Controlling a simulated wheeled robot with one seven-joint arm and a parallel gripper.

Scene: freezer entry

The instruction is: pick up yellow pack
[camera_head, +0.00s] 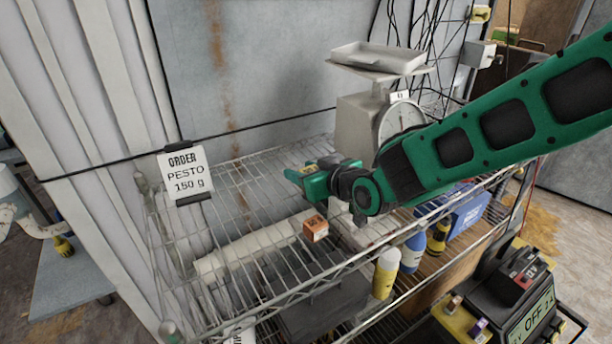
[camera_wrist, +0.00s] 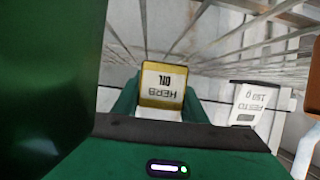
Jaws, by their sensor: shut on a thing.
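In the head view my gripper (camera_head: 304,176) is over the wire shelf (camera_head: 240,205), pointing left. Only a small bit of yellow (camera_head: 309,169) shows at its fingers there. I cannot tell how far the pack is above the wires.
A small orange box (camera_head: 315,228) lies on the shelf below my gripper. A weighing scale (camera_head: 362,122) stands behind my arm. An order card (camera_head: 186,174) reading "PESTO 150 g" hangs at left. Bottles (camera_head: 386,273) stand at the front right. The shelf's left part is mostly clear.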

